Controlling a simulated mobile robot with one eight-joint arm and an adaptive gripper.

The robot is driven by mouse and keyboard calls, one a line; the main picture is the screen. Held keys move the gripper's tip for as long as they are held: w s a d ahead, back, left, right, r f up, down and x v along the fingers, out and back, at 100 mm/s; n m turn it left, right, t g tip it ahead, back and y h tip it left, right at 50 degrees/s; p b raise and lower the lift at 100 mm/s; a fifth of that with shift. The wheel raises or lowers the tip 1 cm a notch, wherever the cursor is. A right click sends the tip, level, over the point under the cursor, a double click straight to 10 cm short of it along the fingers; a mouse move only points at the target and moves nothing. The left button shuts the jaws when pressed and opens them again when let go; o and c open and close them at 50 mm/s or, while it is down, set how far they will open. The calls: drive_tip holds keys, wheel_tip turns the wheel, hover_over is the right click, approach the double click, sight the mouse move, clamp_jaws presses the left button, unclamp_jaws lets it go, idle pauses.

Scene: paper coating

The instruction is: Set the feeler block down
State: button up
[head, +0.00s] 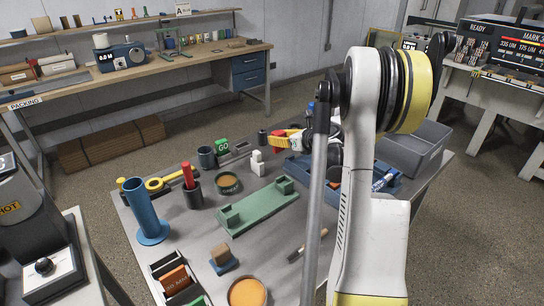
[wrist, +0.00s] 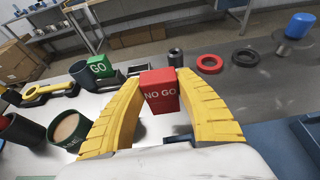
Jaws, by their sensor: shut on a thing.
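My gripper (wrist: 161,92) is shut on a red feeler block marked NO GO (wrist: 160,91), one yellow finger on each side. The block is roughly upright, above the grey table (wrist: 212,92); the wrist view does not show clearly whether its base touches anything. In the head view the red block (head: 279,142) shows at the yellow fingertips, near the table's back edge. A green block marked GO (head: 222,146) stands to its left, also seen in the wrist view (wrist: 97,67). A small slotted holder (wrist: 139,69) sits between the two blocks.
A dark cup (head: 207,157) is left of the GO block. A small white object (head: 258,163) and an open brown-filled tin (head: 228,182) stand nearer. A green fixture (head: 259,208) lies mid-table. Red (wrist: 210,63) and black rings lie to the right in the wrist view.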

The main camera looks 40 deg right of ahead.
sight(274, 150)
drive_tip(key=f+b, duration=0.1)
drive_tip(key=f, duration=0.1)
drive_tip(key=w+f+b, duration=0.1)
drive_tip(key=f, duration=0.1)
drive_tip(key=w+a+f+b, duration=0.1)
drive_tip(key=f, duration=0.1)
drive_tip(key=shift+w, duration=0.25)
drive_tip(key=shift+a+r, duration=0.1)
drive_tip(key=shift+r, duration=0.15)
drive_tip(key=shift+f, duration=0.2)
drive_tip(key=o, duration=1.1)
drive_tip(key=shift+r, duration=0.15)
